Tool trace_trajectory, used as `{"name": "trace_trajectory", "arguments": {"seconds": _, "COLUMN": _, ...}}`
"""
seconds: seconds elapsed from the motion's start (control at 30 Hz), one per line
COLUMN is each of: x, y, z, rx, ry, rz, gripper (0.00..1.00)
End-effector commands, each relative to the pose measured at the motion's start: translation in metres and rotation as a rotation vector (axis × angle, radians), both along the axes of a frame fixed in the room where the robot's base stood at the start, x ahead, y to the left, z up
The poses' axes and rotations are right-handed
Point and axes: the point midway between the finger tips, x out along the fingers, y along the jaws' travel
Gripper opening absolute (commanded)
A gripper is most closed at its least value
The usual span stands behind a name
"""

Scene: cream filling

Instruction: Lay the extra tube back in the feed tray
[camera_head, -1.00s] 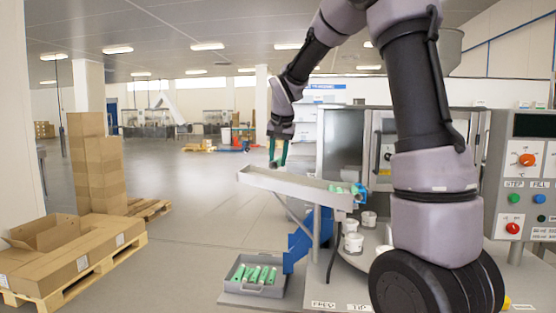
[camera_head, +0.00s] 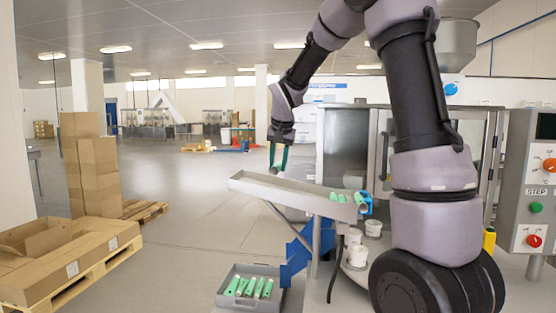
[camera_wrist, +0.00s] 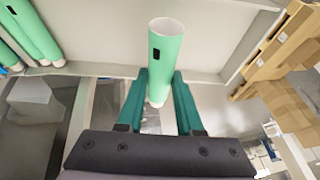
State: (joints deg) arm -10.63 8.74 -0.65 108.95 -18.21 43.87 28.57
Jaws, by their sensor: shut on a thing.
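A green tube (camera_wrist: 167,55) with a dark mark stands out between the teal fingers of my gripper (camera_wrist: 163,100) in the wrist view. My gripper is shut on the tube near its narrow whitish end. In the head view my gripper (camera_head: 278,157) hangs at the left part of the sloping grey feed tray (camera_head: 268,187); the held tube is hard to make out there. The tray floor (camera_wrist: 110,25) lies behind the tube in the wrist view. Other green tubes (camera_head: 345,197) lie at the tray's right end; they also show at the wrist view's left edge (camera_wrist: 32,32). Contact between held tube and tray cannot be told.
A grey bin (camera_head: 230,301) with several green tubes stands low below the tray. White cups (camera_head: 357,255) stand by the machine at right. A blue bracket (camera_head: 296,258) is under the tray. Cardboard boxes on a pallet (camera_head: 75,250) are at left; the floor between is clear.

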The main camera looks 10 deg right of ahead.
Motion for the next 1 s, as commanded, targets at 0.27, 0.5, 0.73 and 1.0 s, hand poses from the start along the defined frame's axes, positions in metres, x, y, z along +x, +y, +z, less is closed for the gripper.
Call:
{"name": "trace_trajectory", "arguments": {"seconds": 0.27, "x": 0.000, "y": 0.000, "z": -0.023, "rx": 0.000, "ry": 0.002, "rz": 0.000, "gripper": 0.00}}
{"name": "trace_trajectory", "arguments": {"seconds": 0.5, "x": 0.000, "y": 0.000, "z": -0.042, "rx": 0.000, "ry": 0.002, "rz": 0.000, "gripper": 0.00}}
{"name": "trace_trajectory", "arguments": {"seconds": 0.73, "x": 0.000, "y": 0.000, "z": -0.055, "rx": 0.000, "ry": 0.000, "rz": -0.001, "gripper": 0.00}}
{"name": "trace_trajectory", "arguments": {"seconds": 1.0, "x": 0.000, "y": 0.000, "z": -0.060, "rx": 0.001, "ry": 0.000, "rz": 0.000, "gripper": 0.00}}
